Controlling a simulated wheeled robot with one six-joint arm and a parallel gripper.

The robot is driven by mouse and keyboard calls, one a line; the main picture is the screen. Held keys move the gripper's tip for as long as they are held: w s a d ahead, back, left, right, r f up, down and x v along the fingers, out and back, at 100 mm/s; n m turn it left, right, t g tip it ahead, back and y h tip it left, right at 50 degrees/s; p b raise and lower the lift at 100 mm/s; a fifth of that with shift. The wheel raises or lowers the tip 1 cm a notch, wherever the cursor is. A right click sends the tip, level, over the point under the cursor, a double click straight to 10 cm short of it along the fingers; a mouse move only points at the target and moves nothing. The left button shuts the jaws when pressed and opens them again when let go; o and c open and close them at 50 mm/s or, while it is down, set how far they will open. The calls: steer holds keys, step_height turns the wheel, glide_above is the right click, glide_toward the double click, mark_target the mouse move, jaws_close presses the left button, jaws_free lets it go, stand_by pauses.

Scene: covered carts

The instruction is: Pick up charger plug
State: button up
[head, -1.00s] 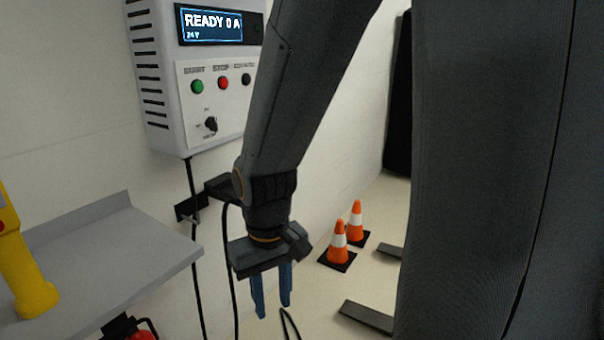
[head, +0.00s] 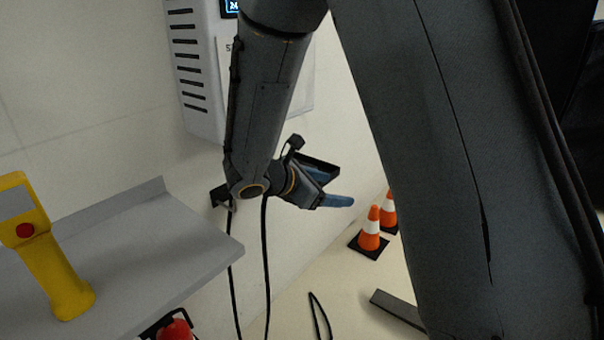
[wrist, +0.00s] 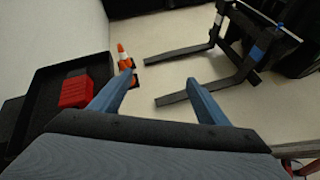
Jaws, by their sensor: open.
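My gripper (head: 325,189) is open and empty, its two blue fingers pointing right and slightly down in the head view. I cannot tell for sure whether this block is the charger plug. In the head view, black cables (head: 266,275) hang below the charger (head: 200,65), and a loop (head: 318,315) shows lower down.
A grey shelf (head: 150,235) at left bears a yellow device (head: 55,265). A red object (head: 175,330) is under it. Orange cones (head: 371,228) stand on the floor. Dark forks (wrist: 190,90) lie ahead in the wrist view. Open floor lies between.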

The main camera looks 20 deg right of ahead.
steer(key=w+a+r+n+t, duration=0.4)
steer(key=w+a+n+t, duration=0.3)
steer(key=w+a, duration=0.35)
steer(key=f, duration=0.2)
steer(key=f+p, duration=0.1)
steer(key=f, duration=0.4)
steer(key=shift+w+d+f, duration=0.2)
steer(key=shift+w+f, duration=0.05)
steer(key=shift+p+x, duration=0.45)
steer(key=shift+x, duration=0.6)
steer(key=shift+p+x, duration=0.55)
steer(key=shift+x, duration=2.2)
steer(key=shift+a, duration=0.15)
steer(key=shift+c, duration=0.4)
steer(key=c, duration=1.5)
steer(key=shift+r, duration=0.15)
